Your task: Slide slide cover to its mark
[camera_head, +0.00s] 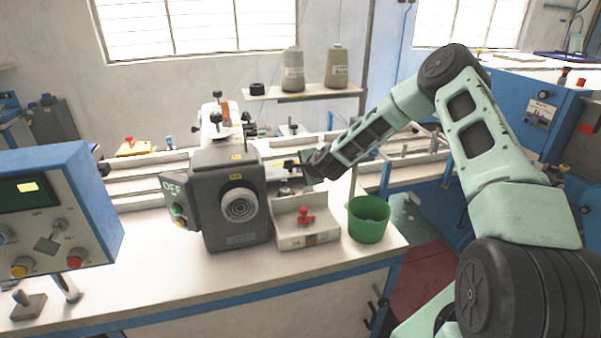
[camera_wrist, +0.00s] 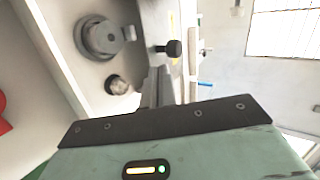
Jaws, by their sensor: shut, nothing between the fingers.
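A black knob (camera_wrist: 172,48) stands just beyond the fingertips, on a pale plate with a thin yellow strip. I cannot tell whether the fingers touch the knob. The slide cover's outline is not clear, and my gripper hides part of this area in the head view. A grey round fitting (camera_wrist: 103,37) sits left of the fingers.
A white tray (camera_head: 318,239) with a red part (camera_head: 305,217) stands below my gripper. A green bin (camera_head: 369,220) stands right of it near the table corner. A blue control box (camera_head: 60,215) is at the left. Thread cones (camera_head: 293,70) stand on a shelf behind.

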